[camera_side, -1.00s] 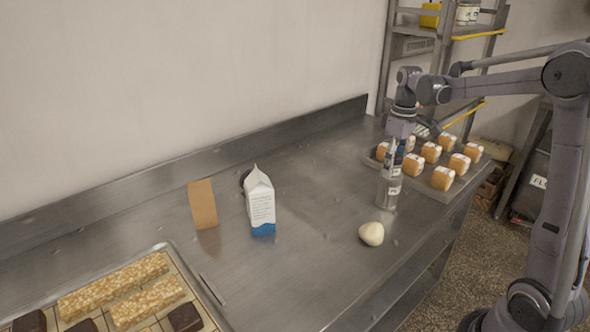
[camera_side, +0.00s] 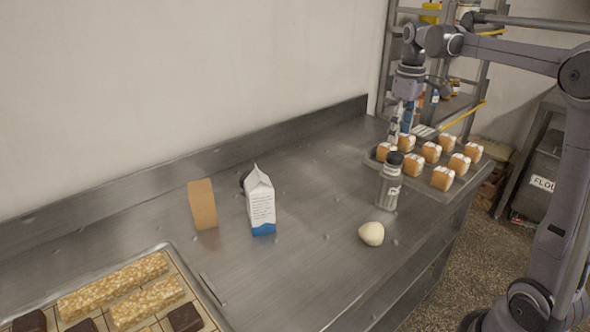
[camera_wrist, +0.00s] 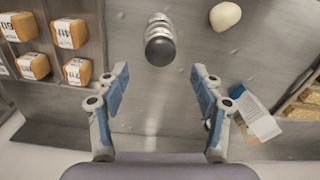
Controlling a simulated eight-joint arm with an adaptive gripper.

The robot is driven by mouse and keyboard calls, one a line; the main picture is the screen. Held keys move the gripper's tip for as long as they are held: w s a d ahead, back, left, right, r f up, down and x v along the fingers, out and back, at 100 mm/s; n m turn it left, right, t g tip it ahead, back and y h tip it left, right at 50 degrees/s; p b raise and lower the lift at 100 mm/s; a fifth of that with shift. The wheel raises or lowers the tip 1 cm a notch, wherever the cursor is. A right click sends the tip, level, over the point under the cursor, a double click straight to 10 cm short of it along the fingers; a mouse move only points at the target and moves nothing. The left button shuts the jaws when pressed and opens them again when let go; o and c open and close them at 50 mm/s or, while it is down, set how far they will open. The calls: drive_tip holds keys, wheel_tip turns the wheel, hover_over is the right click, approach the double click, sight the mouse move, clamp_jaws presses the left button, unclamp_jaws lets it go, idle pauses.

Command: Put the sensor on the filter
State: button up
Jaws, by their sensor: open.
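I cannot make out anything that is clearly a sensor or a filter. A bottle (camera_side: 390,188) with a dark cap stands upright on the steel counter, and it shows at the top middle of the wrist view (camera_wrist: 159,42). My gripper (camera_side: 402,128) is open and empty, raised above the counter behind the bottle. In the wrist view the fingers (camera_wrist: 160,75) are spread apart, with the bottle beyond the tips and not between them.
A pale round lump (camera_side: 371,234) lies in front of the bottle. A milk carton (camera_side: 261,205) and a brown block (camera_side: 203,205) stand left. A dark object is partly hidden behind the carton. A tray of buns (camera_side: 430,185) is right; a tray of bars (camera_side: 205,299) is front left.

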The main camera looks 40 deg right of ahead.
wheel_tip(320, 180, up, 2)
drive_tip(key=shift+r, duration=0.25)
drive_tip(key=shift+a+r, duration=0.1)
drive_tip(key=s+a+f+m+t, duration=0.1)
drive_tip(key=s+a+f+t, duration=0.2)
drive_tip(key=a, duration=0.8)
drive_tip(key=s+a+f+t, duration=0.4)
drive_tip(key=s+a+f, duration=0.3)
drive_tip(key=a, duration=0.4)
drive_tip(key=shift+s+f+m, duration=0.15)
drive_tip(key=shift+f+m, duration=0.25)
drive_tip(key=shift+f, duration=0.35)
